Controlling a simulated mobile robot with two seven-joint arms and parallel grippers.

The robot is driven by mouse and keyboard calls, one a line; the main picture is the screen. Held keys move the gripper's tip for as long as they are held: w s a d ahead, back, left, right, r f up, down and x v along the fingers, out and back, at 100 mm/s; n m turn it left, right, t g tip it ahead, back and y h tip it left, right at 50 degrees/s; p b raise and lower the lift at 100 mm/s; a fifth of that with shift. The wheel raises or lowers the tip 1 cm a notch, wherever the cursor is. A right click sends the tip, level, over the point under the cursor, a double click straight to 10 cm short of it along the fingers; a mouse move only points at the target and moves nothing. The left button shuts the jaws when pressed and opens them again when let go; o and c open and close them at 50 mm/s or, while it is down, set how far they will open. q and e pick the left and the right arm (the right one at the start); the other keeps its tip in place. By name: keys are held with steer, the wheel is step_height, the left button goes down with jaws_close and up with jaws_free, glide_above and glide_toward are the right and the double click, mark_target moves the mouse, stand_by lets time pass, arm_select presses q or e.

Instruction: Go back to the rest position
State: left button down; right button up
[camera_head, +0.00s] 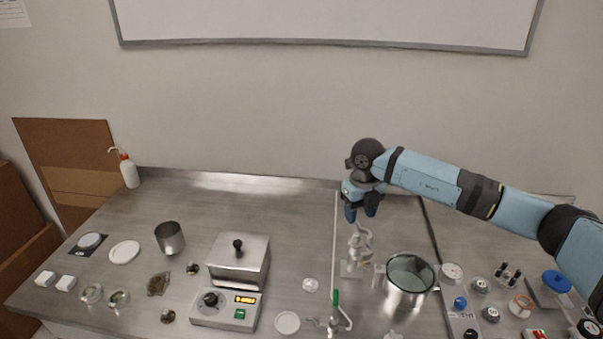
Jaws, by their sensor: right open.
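My right arm comes in from the right edge and reaches across the right half of the table. Its right gripper (361,213) points down with its two blue fingers apart, open and with nothing visible between them. It hangs above the table, over or a little behind a small silver fitting (360,242) on a stand. Whether the fingers touch the fitting cannot be told. My left gripper is not in this view.
A tall metal pot (407,285) stands right of the fitting. A silver box with a black knob (240,262) sits behind a scale-like device (225,311). A wash bottle (128,171) stands at the back left. Small parts crowd the right side; the table's back middle is clear.

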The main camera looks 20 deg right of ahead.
steer(key=s+a+f+y, duration=0.2)
steer(key=a+y, duration=0.1)
steer(key=a, duration=0.3)
steer(key=s+a+f+n+y, duration=0.1)
steer(key=s+a+f+y, duration=0.15)
steer(key=a, duration=0.35)
steer(key=s+a+f+y, duration=0.2)
steer(key=a+y, duration=0.1)
steer(key=a, duration=0.3)
steer(key=s+a+r+m+t+y+p, duration=0.1)
steer(key=s+a+r+m+t+y, duration=0.1)
steer(key=s+a+m+t+y, duration=0.25)
steer(key=s+a+r+m+t+y+p, duration=0.1)
steer(key=a+m+t+y, duration=0.1)
steer(key=a+m+y, duration=0.45)
steer(key=s+d+f+m+t+h, duration=0.2)
steer(key=s+d+f+m+h, duration=0.1)
steer(key=s+f+m+h, duration=0.5)
steer(key=s+d+f+m+t+h+p, duration=0.1)
steer(key=s+d+f+m+h, duration=0.3)
steer(key=s+f+m+h, duration=0.4)
steer(key=f+m+t, duration=0.1)
steer(key=m, duration=0.5)
steer(key=shift+s+d+m, duration=0.2)
steer(key=shift+m, duration=0.1)
